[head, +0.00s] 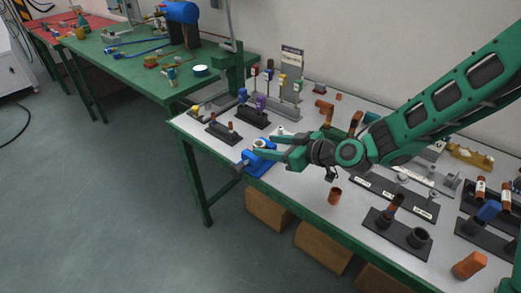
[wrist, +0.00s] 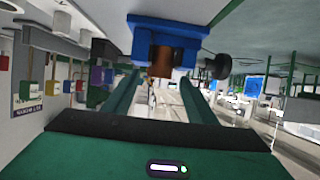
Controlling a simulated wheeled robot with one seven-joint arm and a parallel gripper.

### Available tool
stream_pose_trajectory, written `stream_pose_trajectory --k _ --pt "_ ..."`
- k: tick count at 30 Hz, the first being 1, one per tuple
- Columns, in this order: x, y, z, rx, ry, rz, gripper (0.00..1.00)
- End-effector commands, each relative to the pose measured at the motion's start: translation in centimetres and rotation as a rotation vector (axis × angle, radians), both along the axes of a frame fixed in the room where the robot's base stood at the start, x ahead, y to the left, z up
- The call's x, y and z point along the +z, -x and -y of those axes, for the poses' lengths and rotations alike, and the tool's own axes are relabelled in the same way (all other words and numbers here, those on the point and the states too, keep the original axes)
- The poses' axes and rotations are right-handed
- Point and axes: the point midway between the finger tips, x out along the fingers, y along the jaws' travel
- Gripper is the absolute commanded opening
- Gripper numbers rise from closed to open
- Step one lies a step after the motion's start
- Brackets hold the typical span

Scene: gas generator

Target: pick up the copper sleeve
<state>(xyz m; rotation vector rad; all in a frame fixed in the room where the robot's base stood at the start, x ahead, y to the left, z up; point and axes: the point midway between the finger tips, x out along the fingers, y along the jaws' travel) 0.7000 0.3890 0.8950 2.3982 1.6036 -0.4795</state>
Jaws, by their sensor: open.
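My gripper (head: 264,146) is open and reaches left over the front left part of the table, beside a blue vise (head: 258,166). In the wrist view, the vise (wrist: 165,33) is straight ahead with a copper-brown cylindrical piece (wrist: 162,61) in it. This piece lies between the lines of my two open fingers (wrist: 160,80); contact cannot be told. In the head view the fingers mostly hide it. Another short copper-coloured hollow sleeve (head: 334,196) stands upright near the table's front edge, apart from my gripper. The frames do not show which one is the copper sleeve.
Black holders with small parts (head: 225,130) and a stand with coloured pieces (head: 285,105) are behind the vise. A black plate with pipe pieces (head: 398,232) and an orange part (head: 469,265) are at right. A green bench (head: 120,60) stands farther back.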

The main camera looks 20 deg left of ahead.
Motion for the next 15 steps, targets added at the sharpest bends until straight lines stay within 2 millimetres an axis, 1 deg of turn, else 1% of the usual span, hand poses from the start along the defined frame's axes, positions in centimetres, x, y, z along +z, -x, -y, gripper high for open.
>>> stream_pose_trajectory --k 1,5,13,14,15 --pt "-0.2 -0.2 -0.8 0.003 -0.002 0.001 0.52" --pt "-0.6 -0.6 -1.6 0.001 -0.001 0.0 0.52" --pt "-0.6 -0.7 -1.7 0.0 -0.001 0.0 0.52" --pt "-0.6 -0.7 -1.7 0.0 -0.001 0.0 0.44" --pt "-0.6 -0.7 -1.7 0.001 -0.001 0.0 0.35"
